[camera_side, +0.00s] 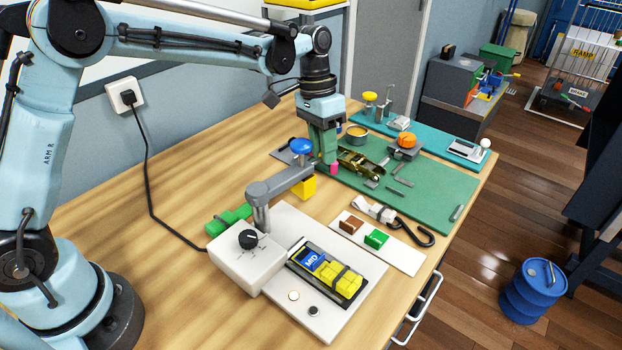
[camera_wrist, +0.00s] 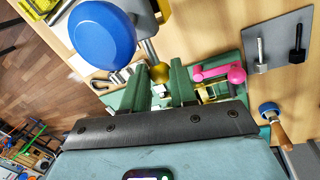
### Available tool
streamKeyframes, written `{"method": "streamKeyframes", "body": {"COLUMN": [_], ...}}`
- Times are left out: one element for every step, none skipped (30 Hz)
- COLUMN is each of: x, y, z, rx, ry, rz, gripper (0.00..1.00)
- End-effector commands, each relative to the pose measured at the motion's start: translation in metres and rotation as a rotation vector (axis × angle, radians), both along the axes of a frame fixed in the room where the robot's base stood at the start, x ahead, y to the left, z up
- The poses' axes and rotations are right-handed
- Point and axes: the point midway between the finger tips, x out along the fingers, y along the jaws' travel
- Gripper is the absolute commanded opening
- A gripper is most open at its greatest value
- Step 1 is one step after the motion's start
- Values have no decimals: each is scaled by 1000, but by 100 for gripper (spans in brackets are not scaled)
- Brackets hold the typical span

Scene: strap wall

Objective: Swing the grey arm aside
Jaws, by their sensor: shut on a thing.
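The grey arm (camera_side: 280,183) reaches from an upright grey post on the white device, back and right across the bench. A blue knob (camera_side: 301,146) sits on its far end, and a yellow block (camera_side: 304,188) is under it. In the wrist view the blue knob (camera_wrist: 100,36) is large at upper left, beside the grey arm (camera_wrist: 143,18). The exact contact is partly hidden.
Bare bench lies left of the arm.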

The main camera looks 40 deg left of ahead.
Motion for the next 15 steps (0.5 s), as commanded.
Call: {"method": "streamKeyframes", "body": {"x": [0,0,0,0,0,0,0,0,0,0,0,0,0,0,0], "y": [0,0,0,0,0,0,0,0,0,0,0,0,0,0,0], "z": [1,1,1,0,0,0,0,0,0,0,0,0,0,0,1], "rx": [-1,-1,-1,-1,-1,-1,-1,-1,-1,0,0,0,0,0,0], "ry": [0,0,0,0,0,0,0,0,0,0,1,1,1,1,1], "rz": [-1,-1,-1,-1,-1,-1,-1,-2,-2,-2,-2,-2,-2,-2,-2], "gripper": [0,28,34,39,44,50,51,51,51,51,51,51,51,51,51]}}
